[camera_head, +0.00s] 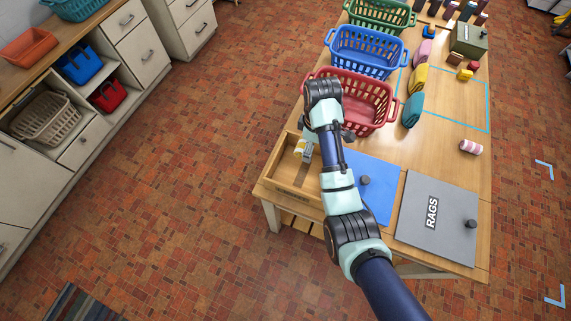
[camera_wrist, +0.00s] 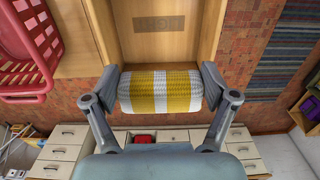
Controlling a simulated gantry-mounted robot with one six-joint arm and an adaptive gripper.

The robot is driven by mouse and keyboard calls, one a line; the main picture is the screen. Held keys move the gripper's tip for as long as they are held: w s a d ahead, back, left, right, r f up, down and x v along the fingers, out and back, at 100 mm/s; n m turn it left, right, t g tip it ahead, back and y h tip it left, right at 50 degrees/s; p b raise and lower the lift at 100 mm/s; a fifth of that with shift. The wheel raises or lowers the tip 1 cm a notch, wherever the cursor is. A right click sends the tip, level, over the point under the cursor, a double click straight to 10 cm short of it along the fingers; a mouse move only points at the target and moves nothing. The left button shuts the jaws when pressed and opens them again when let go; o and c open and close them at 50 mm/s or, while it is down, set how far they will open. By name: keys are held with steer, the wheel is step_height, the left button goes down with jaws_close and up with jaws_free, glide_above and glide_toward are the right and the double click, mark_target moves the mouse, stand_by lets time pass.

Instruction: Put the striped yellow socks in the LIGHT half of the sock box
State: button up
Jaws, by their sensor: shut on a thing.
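The striped yellow socks (camera_wrist: 160,92), a yellow and white roll, are between the two fingers of my gripper (camera_wrist: 160,84) in the wrist view. My gripper (camera_head: 305,152) is shut on the roll; only a small yellow and white part of the socks (camera_head: 299,150) shows in the head view. The sock box (camera_head: 273,158) is wooden, with an open compartment on the left under my gripper. A dark label, too small to read surely, shows on it in the wrist view (camera_wrist: 158,23). A blue lid (camera_head: 372,175) with a dark knob covers the part to the right; my arm hides some of it.
A grey lid marked RAGS (camera_head: 437,215) lies to the right. A red basket (camera_head: 365,100) stands just behind the box, with blue (camera_head: 368,50) and green (camera_head: 380,14) baskets farther back. A pink striped roll (camera_head: 471,146) and a teal roll (camera_head: 412,110) lie on the table.

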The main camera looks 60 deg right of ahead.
steer(key=b, duration=0.9)
glide_above(306, 175)
step_height(306, 175, down, 15)
steer(key=shift+f, duration=2.5)
steer(key=shift+f+b, duration=0.1)
steer(key=shift+b, duration=0.2)
steer(key=o, duration=0.9)
steer(key=shift+o, duration=0.3)
step_height(306, 175, up, 12)
steer(key=p, duration=0.2)
